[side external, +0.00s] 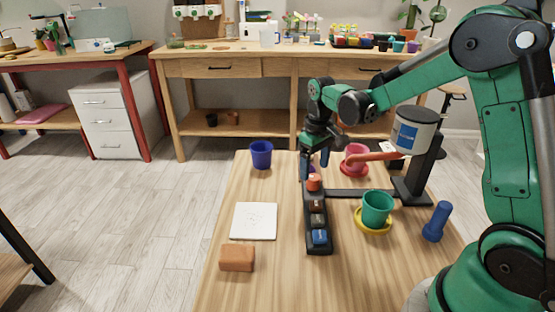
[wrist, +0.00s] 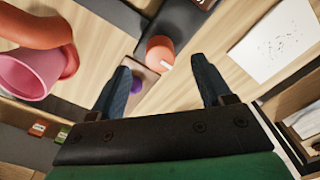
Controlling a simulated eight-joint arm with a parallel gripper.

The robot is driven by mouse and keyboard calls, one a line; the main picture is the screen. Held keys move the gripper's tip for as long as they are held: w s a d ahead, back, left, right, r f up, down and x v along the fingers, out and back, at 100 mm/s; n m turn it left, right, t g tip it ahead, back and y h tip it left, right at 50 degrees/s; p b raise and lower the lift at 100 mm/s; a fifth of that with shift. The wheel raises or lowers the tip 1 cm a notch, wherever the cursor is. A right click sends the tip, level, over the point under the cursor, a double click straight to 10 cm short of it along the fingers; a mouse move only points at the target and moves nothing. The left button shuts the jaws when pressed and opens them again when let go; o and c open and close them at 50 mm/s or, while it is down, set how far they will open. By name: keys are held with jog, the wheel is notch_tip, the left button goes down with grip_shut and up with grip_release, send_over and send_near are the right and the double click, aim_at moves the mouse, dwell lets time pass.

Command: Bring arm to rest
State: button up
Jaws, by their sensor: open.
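My gripper (side external: 315,162) hangs above the far end of a black rack (side external: 319,244) on the wooden table, its two dark blue fingers pointing down. The fingers are spread apart with nothing held between them. In the wrist view my gripper (wrist: 160,68) is also open. An orange round piece (wrist: 160,50) and a small purple piece (wrist: 137,84) show beyond the gap between its fingers. The orange piece also shows in the rack in the side view (side external: 314,182). The fingers appear apart from it, but their exact height above the rack is hard to tell.
A green pot (side external: 377,207) sits on a yellow saucer (side external: 372,228). A blue pot (side external: 261,154), white sheet (side external: 254,221), brown block (side external: 237,258) and blue cylinder (side external: 437,221) stand apart.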

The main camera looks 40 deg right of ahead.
jog(key=shift+r, duration=1.25)
jog(key=shift+r, duration=0.1)
jog(key=s+a+r+t, duration=0.5)
jog(key=s+a+t, duration=0.2)
jog(key=s+a, duration=0.2)
jog(key=shift+a+r, duration=0.2)
jog(key=shift+a, duration=0.25)
